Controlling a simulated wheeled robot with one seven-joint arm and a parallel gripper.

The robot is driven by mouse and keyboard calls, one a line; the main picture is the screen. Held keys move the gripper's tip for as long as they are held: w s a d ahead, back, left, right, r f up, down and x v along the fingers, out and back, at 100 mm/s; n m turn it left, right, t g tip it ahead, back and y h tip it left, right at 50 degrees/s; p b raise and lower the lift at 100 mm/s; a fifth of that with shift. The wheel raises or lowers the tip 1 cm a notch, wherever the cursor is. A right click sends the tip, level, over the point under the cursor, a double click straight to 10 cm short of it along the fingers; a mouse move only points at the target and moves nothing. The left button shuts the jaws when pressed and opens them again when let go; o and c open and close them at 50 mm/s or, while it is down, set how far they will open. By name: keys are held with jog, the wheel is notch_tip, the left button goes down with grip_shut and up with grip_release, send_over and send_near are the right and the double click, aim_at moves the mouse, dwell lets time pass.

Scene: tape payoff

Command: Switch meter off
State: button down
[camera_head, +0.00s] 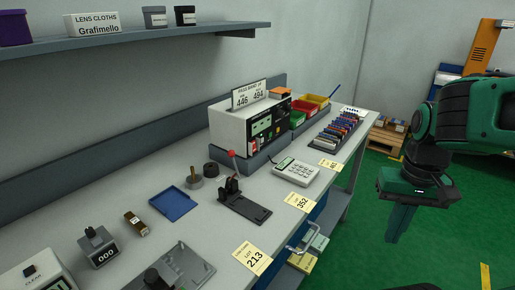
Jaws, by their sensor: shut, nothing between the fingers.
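A large white-and-black instrument (239,126) stands on the bench, with a small display on its front and a card reading 446 and 494 on top. A smaller white device (41,278) with a dark display and a black button is cut off at the bottom left. I cannot tell which one is the meter, and no power switch can be made out. My gripper (396,226) is shut and empty, pointing down over the green floor, right of the bench and apart from both devices.
On the bench (130,187) are a red-knobbed lever fixture (243,205), a keypad device (297,171), a blue tray (174,204), a counter (99,248), and colored bins (316,102). A shelf (150,36) overhangs the bench. Open floor lies right of the bench.

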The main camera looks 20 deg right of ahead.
jog(key=w+a+r+m+t+h, duration=0.1)
jog(key=w+a+r+t, duration=0.15)
jog(key=w, duration=0.65)
jog(key=w+a+r+m+t, duration=0.1)
jog(key=w+a+r, duration=0.2)
jog(key=w, duration=0.5)
jog(key=w+a+r+m+t, duration=0.1)
jog(key=w+a+r+t, duration=0.2)
jog(key=w+a, duration=0.8)
notch_tip(320, 180, up, 3)
jog(key=shift+w+a+f+t+y, duration=0.2)
jog(key=shift+w+t+y, duration=0.15)
jog(key=shift+w, duration=0.35)
